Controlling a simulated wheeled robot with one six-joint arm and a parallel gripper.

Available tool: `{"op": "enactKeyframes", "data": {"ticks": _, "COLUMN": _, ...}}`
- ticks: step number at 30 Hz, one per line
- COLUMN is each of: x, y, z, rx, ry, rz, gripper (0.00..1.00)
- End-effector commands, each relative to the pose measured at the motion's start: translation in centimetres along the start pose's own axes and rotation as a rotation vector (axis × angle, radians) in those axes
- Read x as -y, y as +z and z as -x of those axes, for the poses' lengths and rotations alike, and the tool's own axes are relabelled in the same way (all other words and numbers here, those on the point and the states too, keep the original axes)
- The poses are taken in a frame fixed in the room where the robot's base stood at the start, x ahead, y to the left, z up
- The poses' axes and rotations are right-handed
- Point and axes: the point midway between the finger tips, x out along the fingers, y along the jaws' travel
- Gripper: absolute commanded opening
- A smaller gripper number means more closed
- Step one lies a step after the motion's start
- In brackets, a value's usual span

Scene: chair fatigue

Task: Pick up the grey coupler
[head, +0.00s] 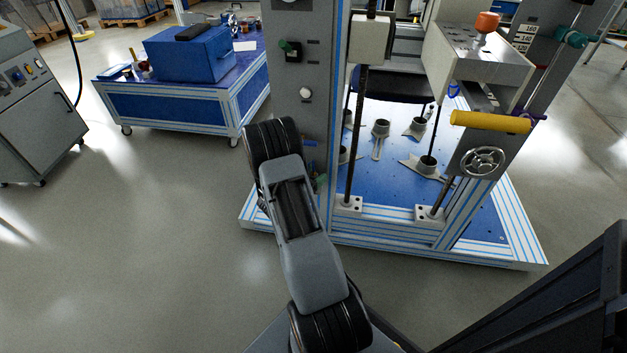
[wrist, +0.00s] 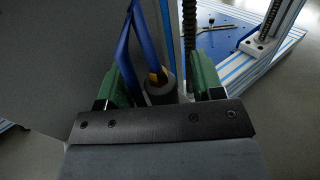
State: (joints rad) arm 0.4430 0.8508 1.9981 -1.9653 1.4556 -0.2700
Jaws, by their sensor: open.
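In the wrist view, a short dark grey cylinder (wrist: 160,92), which looks like the grey coupler, sits between the two green fingers of my gripper (wrist: 163,76). A yellow-orange bit shows at its upper end, and blue hose-like strips run up from there. The fingers are open, and a gap shows on the right side of the cylinder. I cannot tell whether the left finger touches it. The cylinder's lower part is hidden by the dark gripper plate. In the head view, my arm and the machine's grey column hide most of the gripper and the coupler.
The grey column (head: 299,60) of the test machine stands close by my arm. Its blue base plate (head: 385,180) carries several grey feet and threaded rods. A blue cart (head: 170,107) with a blue box (head: 190,55) stands at the back left.

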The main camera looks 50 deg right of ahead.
Motion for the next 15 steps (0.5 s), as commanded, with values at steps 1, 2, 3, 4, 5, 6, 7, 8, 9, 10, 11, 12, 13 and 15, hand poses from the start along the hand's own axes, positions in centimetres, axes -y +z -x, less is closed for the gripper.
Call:
{"op": "enactKeyframes", "data": {"ticks": 1, "x": -0.01, "y": 0.02, "z": 0.02, "rx": 0.0, "ry": 0.0, "rz": 0.0, "gripper": 0.61}}
{"op": "enactKeyframes", "data": {"ticks": 2, "x": -0.01, "y": 0.02, "z": 0.02, "rx": 0.0, "ry": 0.0, "rz": 0.0, "gripper": 0.6}}
{"op": "enactKeyframes", "data": {"ticks": 3, "x": -0.01, "y": 0.02, "z": 0.02, "rx": 0.0, "ry": 0.0, "rz": 0.0, "gripper": 0.56}}
{"op": "enactKeyframes", "data": {"ticks": 4, "x": -0.01, "y": 0.02, "z": 0.03, "rx": 0.0, "ry": 0.0, "rz": 0.0, "gripper": 0.53}}
{"op": "enactKeyframes", "data": {"ticks": 5, "x": -0.02, "y": 0.02, "z": 0.03, "rx": 0.0, "ry": 0.0, "rz": 0.0, "gripper": 0.5}}
{"op": "enactKeyframes", "data": {"ticks": 6, "x": -0.02, "y": 0.01, "z": 0.03, "rx": 0.0, "ry": 0.0, "rz": 0.0, "gripper": 0.47}}
{"op": "enactKeyframes", "data": {"ticks": 7, "x": -0.02, "y": 0.01, "z": 0.04, "rx": 0.0, "ry": 0.0, "rz": 0.0, "gripper": 0.44}}
{"op": "enactKeyframes", "data": {"ticks": 8, "x": -0.02, "y": 0.01, "z": 0.04, "rx": 0.0, "ry": 0.0, "rz": 0.0, "gripper": 0.41}}
{"op": "enactKeyframes", "data": {"ticks": 9, "x": -0.02, "y": 0.01, "z": 0.04, "rx": 0.0, "ry": 0.0, "rz": 0.0, "gripper": 0.37}}
{"op": "enactKeyframes", "data": {"ticks": 10, "x": -0.02, "y": 0.01, "z": 0.04, "rx": 0.0, "ry": 0.0, "rz": 0.0, "gripper": 0.34}}
{"op": "enactKeyframes", "data": {"ticks": 11, "x": -0.02, "y": 0.01, "z": 0.04, "rx": 0.0, "ry": 0.0, "rz": 0.0, "gripper": 0.31}}
{"op": "enactKeyframes", "data": {"ticks": 12, "x": -0.02, "y": 0.01, "z": 0.05, "rx": 0.0, "ry": 0.0, "rz": 0.0, "gripper": 0.28}}
{"op": "enactKeyframes", "data": {"ticks": 13, "x": -0.02, "y": 0.01, "z": 0.05, "rx": 0.0, "ry": 0.0, "rz": 0.0, "gripper": 0.25}}
{"op": "enactKeyframes", "data": {"ticks": 15, "x": -0.01, "y": 0.0, "z": 0.05, "rx": 0.0, "ry": 0.0, "rz": 0.0, "gripper": 0.18}}
